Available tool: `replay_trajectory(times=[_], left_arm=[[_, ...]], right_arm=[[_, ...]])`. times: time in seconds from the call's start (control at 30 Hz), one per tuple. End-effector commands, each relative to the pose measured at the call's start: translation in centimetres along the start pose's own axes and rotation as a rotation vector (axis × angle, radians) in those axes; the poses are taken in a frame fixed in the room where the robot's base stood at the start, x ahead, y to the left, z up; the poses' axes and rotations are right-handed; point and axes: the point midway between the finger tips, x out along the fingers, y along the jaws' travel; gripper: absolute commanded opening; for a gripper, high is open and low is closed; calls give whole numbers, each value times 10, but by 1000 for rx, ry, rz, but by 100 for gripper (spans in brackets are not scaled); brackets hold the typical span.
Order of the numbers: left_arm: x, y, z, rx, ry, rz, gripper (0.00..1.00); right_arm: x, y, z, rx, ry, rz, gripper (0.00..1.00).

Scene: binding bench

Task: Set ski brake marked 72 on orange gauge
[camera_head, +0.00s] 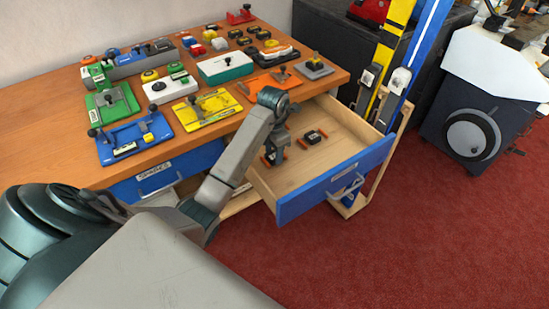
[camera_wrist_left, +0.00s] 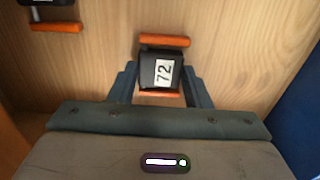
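The ski brake marked 72 (camera_wrist_left: 162,72) is a black block with a white label and orange bars at its two ends. It lies on the wooden floor of the open drawer (camera_head: 342,186). My left gripper (camera_wrist_left: 161,88) is down in the drawer, its fingers open on either side of this brake, with small gaps visible. In the head view the left gripper (camera_head: 274,150) partly hides the brake. The orange gauge (camera_head: 262,83) is a flat orange plate with a dark-topped clamp on the bench, behind my left forearm. My right gripper is not in view.
A second black and orange brake (camera_head: 313,136) lies in the drawer, partly in the wrist view (camera_wrist_left: 48,12). Yellow (camera_head: 208,108), blue (camera_head: 130,138), green and grey gauges crowd the bench front (camera_head: 160,155). Skis (camera_head: 400,60) stand right of the drawer.

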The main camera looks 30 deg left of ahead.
Motion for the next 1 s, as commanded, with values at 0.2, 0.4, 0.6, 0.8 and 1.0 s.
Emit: replay_trajectory(times=[0.2, 0.4, 0.6, 0.8, 1.0], left_arm=[[0, 0, 0, 0, 0, 0, 25], [-3, 0, 0, 0, -1, 0, 25], [-13, 0, 0, 0, -1, 1, 25], [-23, 0, 0, 0, -1, 1, 25], [-33, 0, 0, 0, -1, 1, 25]], right_arm=[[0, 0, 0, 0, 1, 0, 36], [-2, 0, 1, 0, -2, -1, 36], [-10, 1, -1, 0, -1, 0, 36], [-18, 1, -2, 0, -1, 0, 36], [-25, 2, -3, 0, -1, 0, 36]])
